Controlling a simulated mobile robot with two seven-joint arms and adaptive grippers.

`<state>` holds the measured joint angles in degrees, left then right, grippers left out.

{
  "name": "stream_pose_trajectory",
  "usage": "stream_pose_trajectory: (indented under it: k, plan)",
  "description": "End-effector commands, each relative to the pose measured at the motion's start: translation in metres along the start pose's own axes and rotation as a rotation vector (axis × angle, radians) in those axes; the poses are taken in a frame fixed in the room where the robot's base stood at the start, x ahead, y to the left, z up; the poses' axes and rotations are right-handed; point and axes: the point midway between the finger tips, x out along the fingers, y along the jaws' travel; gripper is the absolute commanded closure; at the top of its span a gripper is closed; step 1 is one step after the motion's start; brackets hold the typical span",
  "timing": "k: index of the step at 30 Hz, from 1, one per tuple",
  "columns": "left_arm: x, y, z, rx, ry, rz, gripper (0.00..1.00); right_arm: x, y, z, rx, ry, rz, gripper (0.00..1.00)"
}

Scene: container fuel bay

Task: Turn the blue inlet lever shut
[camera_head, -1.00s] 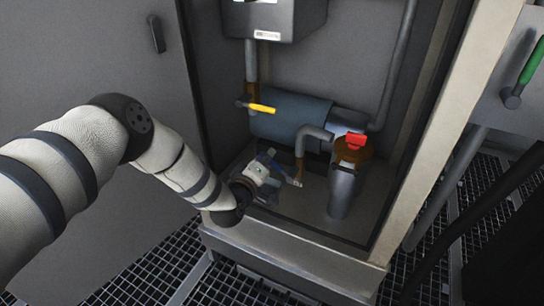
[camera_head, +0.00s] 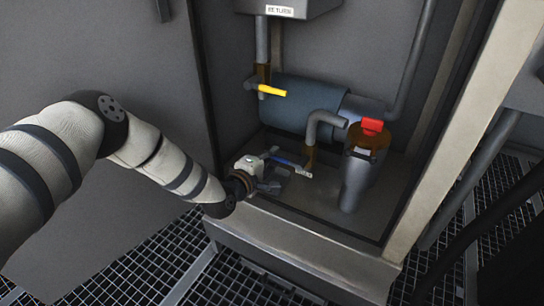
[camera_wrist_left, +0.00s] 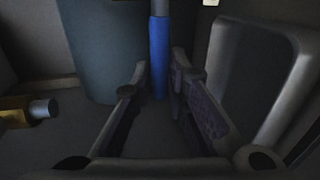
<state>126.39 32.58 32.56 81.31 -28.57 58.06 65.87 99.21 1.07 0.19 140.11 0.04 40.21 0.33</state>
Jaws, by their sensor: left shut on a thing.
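The blue inlet lever (camera_head: 288,161) is low inside the open cabinet, in front of the blue-grey cylinder, with a pale tag near its right end. My left gripper (camera_head: 275,172) reaches over the cabinet's front sill and is shut on this lever. In the left wrist view the blue lever (camera_wrist_left: 159,58) stands between the two fingers (camera_wrist_left: 160,85). The exact contact is dark and hard to make out. My right gripper is not in view.
A yellow lever (camera_head: 271,91) sits on the upper left pipe. A red-topped filter (camera_head: 358,170) stands to the right, beside a bent grey pipe (camera_head: 323,121). The cabinet sill (camera_head: 300,245) runs below my left wrist. The cabinet door (camera_head: 110,65) is at the left.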

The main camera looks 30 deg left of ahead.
Motion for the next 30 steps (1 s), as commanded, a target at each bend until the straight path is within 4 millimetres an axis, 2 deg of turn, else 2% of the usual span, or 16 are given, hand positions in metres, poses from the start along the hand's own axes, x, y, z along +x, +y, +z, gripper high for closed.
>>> stream_pose_trajectory:
  k: [12,13,15,27,30]
  plan:
    - [-0.0006,-0.0025,0.0025,-0.008,-0.006,-0.006,1.0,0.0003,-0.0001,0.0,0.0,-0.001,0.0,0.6]
    - [-0.0006,-0.0025,0.0025,-0.008,-0.006,-0.006,0.79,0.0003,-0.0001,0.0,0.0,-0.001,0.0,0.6]
    - [-0.0006,-0.0025,0.0023,-0.007,-0.006,-0.006,0.65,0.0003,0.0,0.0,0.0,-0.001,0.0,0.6]
    - [-0.0002,-0.0009,0.0008,-0.006,-0.002,-0.002,0.65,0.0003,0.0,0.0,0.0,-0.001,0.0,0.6]
    - [-0.0011,0.0053,0.0016,0.028,0.004,0.0,0.65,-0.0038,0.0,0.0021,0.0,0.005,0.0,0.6]
